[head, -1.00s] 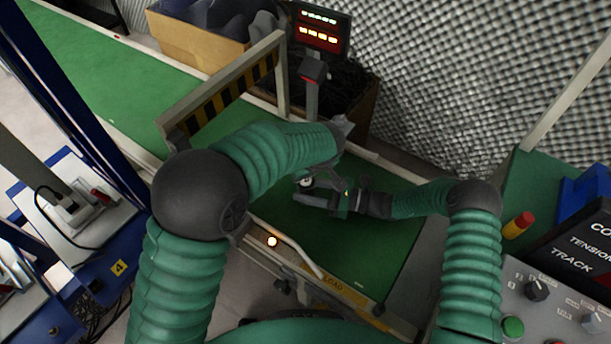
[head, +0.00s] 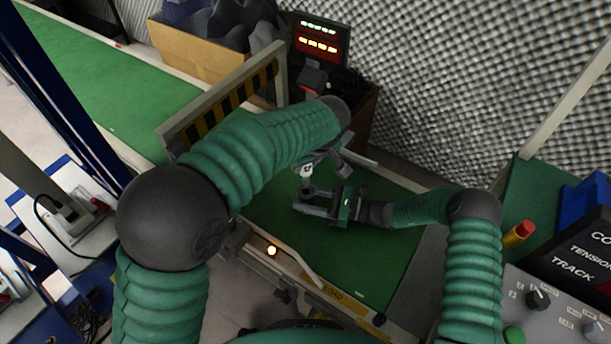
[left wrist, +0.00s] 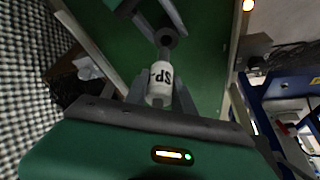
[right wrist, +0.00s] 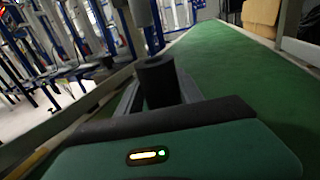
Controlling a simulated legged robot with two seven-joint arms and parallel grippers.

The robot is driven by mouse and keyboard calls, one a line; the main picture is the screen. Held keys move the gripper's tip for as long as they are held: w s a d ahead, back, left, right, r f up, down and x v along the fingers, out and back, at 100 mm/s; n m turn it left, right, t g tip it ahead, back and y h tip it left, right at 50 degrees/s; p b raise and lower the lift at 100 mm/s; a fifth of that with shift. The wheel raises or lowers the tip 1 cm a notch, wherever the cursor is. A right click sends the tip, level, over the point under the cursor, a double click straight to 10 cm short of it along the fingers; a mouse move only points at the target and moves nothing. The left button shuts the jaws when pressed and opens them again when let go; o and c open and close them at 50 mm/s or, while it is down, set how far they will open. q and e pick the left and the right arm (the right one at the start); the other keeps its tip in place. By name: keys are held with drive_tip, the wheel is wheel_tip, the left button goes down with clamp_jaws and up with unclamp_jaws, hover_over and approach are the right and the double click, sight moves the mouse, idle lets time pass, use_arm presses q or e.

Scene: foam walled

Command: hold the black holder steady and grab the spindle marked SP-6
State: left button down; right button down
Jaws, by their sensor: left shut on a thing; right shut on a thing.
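The spindle (left wrist: 160,80) has a white body with dark lettering reading "SP-"; the number is turned out of view. My left gripper (head: 314,163) is shut on it, and the spindle (head: 306,171) hangs above my right gripper with its thin shaft pointing down. The black holder (right wrist: 158,83) is a short dark cylinder with an open top. My right gripper (head: 305,207) is shut on the holder, over the green belt.
The green belt (head: 270,212) lies under both grippers. A striped barrier (head: 225,105) crosses it at the left. A post with a lit display (head: 320,38) and a cardboard box (head: 195,50) stand behind. A control panel (head: 560,300) is at the lower right.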

drive_tip(key=c, duration=0.7)
unclamp_jaws()
drive_tip(key=v, duration=1.2)
drive_tip(key=shift+f, duration=0.1)
